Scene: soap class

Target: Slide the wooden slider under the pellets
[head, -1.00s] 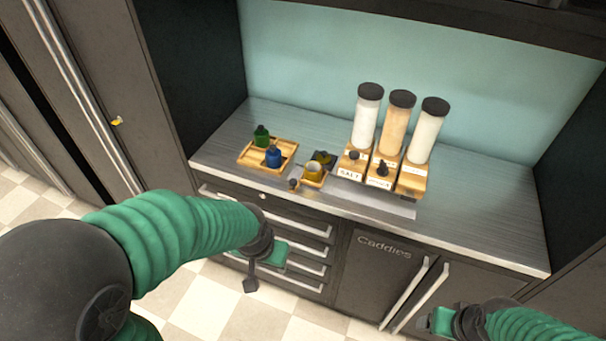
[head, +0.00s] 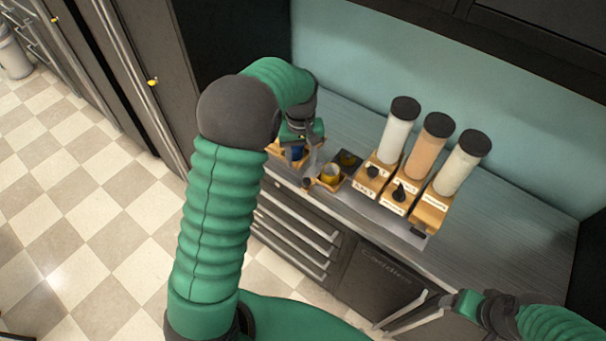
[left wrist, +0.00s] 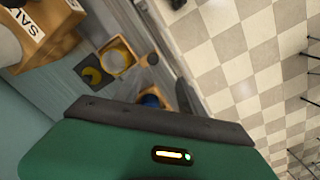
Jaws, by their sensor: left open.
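The slider (left wrist: 131,67) and cup (left wrist: 117,55) also show in the left wrist view. Three tall dispensers, filled white, tan (head: 429,142) and white, stand in wooden bases to the right; I cannot read which holds pellets. My left gripper (head: 303,138) is open, above the tray with the blue bottle (head: 297,153), left of the slider. My right gripper (head: 461,303) is low at the right, away from the counter top; its jaws are unclear.
The wooden tray (head: 275,149) with the blue bottle is partly hidden by my left arm. A dark square tile (head: 347,159) with something yellow lies behind the cup. The counter's right side is clear. Drawers (head: 300,235) and a Caddies cabinet (head: 375,280) are below.

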